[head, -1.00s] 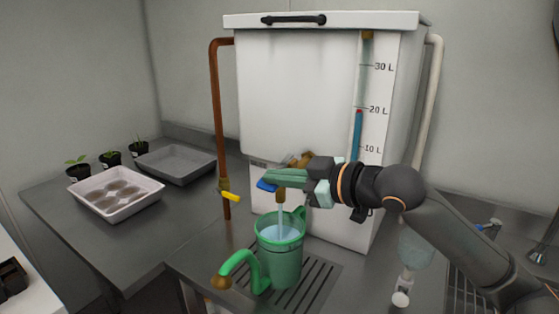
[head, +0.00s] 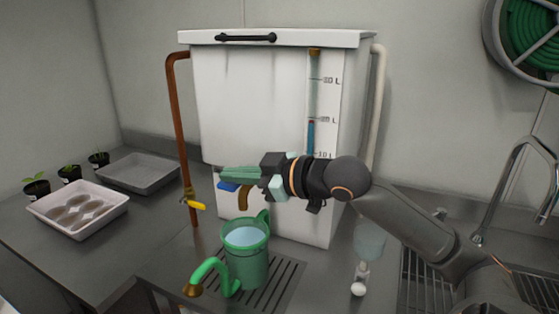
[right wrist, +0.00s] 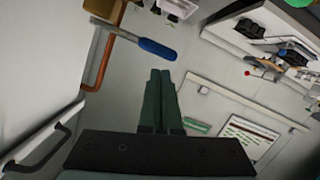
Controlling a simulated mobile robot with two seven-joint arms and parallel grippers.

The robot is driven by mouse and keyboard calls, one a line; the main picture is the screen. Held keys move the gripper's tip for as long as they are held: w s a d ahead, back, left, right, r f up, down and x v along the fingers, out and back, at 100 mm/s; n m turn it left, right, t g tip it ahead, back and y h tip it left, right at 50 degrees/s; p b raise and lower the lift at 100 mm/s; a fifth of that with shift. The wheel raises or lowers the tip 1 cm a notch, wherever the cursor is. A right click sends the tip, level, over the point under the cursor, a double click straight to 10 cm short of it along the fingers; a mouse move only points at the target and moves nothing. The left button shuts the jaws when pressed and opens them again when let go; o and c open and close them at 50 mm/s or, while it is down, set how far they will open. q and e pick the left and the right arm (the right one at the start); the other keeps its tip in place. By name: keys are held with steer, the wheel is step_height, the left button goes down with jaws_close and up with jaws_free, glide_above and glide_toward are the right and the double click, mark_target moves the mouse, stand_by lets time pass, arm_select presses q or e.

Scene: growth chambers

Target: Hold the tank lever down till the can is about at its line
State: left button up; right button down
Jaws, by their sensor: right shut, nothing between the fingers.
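The white tank (head: 250,95) stands at the back of the bench, with a gauge strip (head: 325,100) on its front; the blue column tops out near the middle mark. Its brass tap (head: 243,198) has a blue lever (head: 228,187), also in the right wrist view (right wrist: 157,49). The green can (head: 247,262) stands upright on the drain grate under the tap, with water (head: 245,236) high inside. No stream shows. Its line cannot be made out. My right gripper (head: 225,173) is shut and empty, just above the lever and apart from it. My left gripper is out of view.
A copper pipe (head: 176,120) with a yellow-handled valve (head: 196,205) runs left of the tank. A white tray (head: 112,208), a grey tray (head: 140,172) and small potted seedlings lie at the left. A sink tap (head: 520,165) and hose reel (head: 535,40) are at the right.

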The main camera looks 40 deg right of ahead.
arm_select(q)
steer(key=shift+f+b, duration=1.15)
steer(key=shift+b, duration=0.6)
arm_select(e)
steer(key=v, duration=1)
steer(key=shift+r, duration=0.1)
